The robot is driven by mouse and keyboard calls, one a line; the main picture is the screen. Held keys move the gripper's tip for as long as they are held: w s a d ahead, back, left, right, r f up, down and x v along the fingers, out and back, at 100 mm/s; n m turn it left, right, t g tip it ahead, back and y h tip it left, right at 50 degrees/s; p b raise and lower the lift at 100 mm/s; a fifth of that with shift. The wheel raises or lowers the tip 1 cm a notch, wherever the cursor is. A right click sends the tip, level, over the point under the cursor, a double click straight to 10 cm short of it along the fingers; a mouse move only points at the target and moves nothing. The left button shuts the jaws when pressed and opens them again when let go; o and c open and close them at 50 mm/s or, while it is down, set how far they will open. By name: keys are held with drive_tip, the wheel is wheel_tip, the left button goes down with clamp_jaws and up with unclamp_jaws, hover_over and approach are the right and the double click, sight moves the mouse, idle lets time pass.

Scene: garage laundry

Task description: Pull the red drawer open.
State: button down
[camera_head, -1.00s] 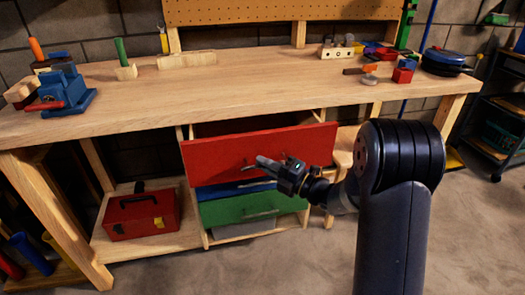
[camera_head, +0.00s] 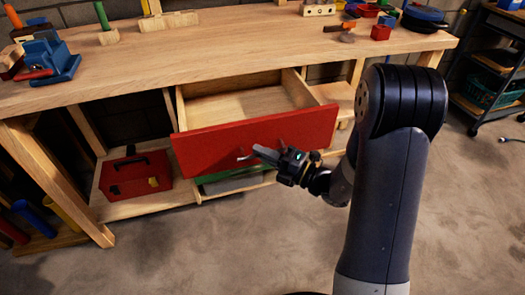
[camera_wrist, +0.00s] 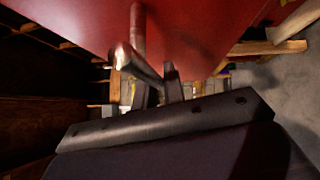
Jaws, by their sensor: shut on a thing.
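The red drawer (camera_head: 215,152) is pulled well out under the workbench top, and its bare wooden inside (camera_head: 240,104) shows empty. Its red front also fills the top of the wrist view (camera_wrist: 210,30). My gripper (camera_head: 262,153) is at the front of the drawer, shut on its metal handle. In the wrist view the handle (camera_wrist: 137,62) runs down to my fingers (camera_wrist: 160,88). Part of the handle is hidden behind my gripper in the head view.
A green drawer (camera_head: 235,184) sits below, mostly hidden by the red front. A red toolbox (camera_head: 135,175) stands on the lower shelf to the left. The workbench (camera_head: 200,65) carries a blue vise (camera_head: 47,58) and other tools. The floor (camera_head: 240,240) in front is clear.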

drive_tip(key=c, duration=1.5)
unclamp_jaws()
drive_tip(key=p+v, duration=0.1)
drive_tip(key=v, duration=1)
